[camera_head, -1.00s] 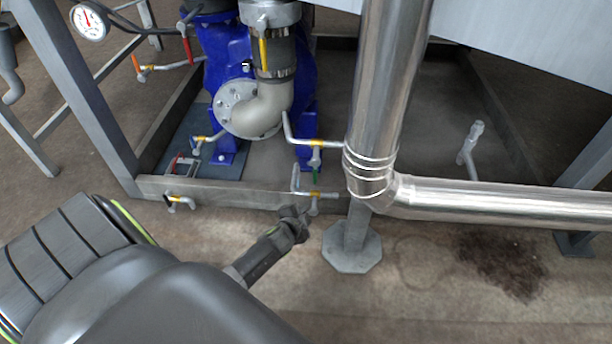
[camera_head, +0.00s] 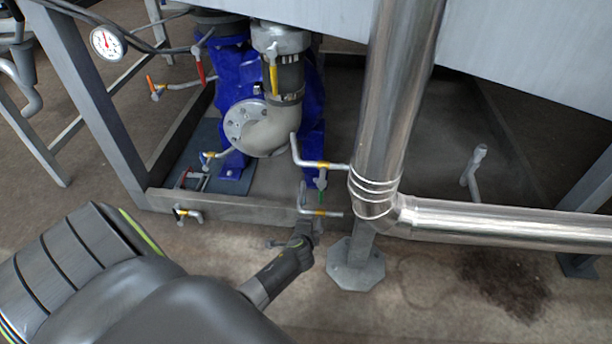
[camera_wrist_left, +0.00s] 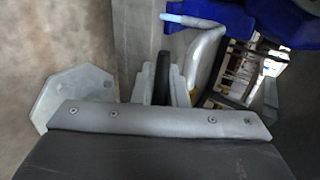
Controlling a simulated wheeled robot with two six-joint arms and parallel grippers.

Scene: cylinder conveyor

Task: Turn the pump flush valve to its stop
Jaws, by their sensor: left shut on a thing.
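A small pipe valve (camera_head: 320,212) with a yellow band sits low beside the silver pipe, in front of the blue pump (camera_head: 232,75). My left gripper (camera_head: 308,226) is at this valve from the front and is shut on its lever, which it mostly hides. In the left wrist view my gripper (camera_wrist_left: 163,85) shows beside a yellow band (camera_wrist_left: 188,97) and a bent pale pipe (camera_wrist_left: 207,50). The exact grip and the lever's angle cannot be made out. My right gripper is not in view.
A similar valve (camera_head: 322,165) with a green-tipped lever is just above. A thick silver pipe (camera_head: 395,100) and its octagonal foot (camera_head: 355,272) stand close on the right. The frame's low beam (camera_head: 235,208) runs behind. The floor in front is clear.

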